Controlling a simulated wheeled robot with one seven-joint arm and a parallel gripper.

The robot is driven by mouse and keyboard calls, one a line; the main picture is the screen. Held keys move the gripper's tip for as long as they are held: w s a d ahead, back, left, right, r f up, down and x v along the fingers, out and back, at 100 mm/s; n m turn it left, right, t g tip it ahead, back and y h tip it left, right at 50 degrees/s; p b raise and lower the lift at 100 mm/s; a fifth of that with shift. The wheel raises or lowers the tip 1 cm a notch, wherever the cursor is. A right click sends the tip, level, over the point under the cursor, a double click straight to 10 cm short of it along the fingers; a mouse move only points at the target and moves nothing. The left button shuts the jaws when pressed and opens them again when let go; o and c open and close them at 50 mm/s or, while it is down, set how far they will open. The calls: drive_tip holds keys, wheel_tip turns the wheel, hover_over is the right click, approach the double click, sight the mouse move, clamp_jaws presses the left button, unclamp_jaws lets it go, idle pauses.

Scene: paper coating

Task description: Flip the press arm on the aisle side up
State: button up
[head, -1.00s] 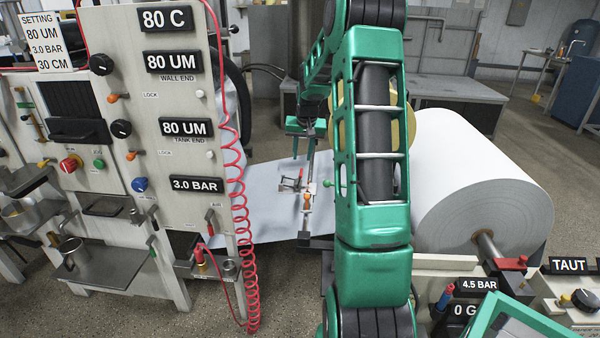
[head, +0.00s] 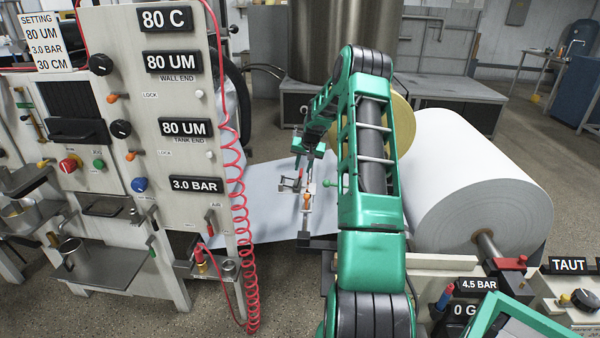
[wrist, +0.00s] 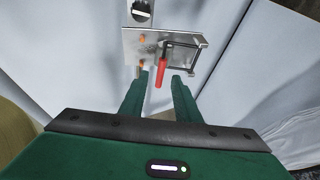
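A lever with a red handle (wrist: 161,73) sits on a metal plate with a bracket (wrist: 190,50) over the white paper in the wrist view. The handle points toward my gripper, and the press arm is most likely this lever. My gripper (wrist: 161,77) is open, with one green finger on each side of the handle's lower end. I cannot tell whether either finger touches it. In the head view my gripper (head: 306,155) is small, just above the fixture on the paper, and the red handle is hard to make out there.
An orange knob (head: 304,203) and a green knob (head: 327,184) stand by the fixture. The control panel (head: 175,110) with a coiled red hose (head: 246,240) is at left. A large paper roll (head: 460,180) is at right. The paper web (head: 265,185) runs between them.

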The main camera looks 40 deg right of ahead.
sight(298, 179)
drive_tip(key=shift+x, duration=1.2)
drive_tip(key=shift+c, duration=0.5)
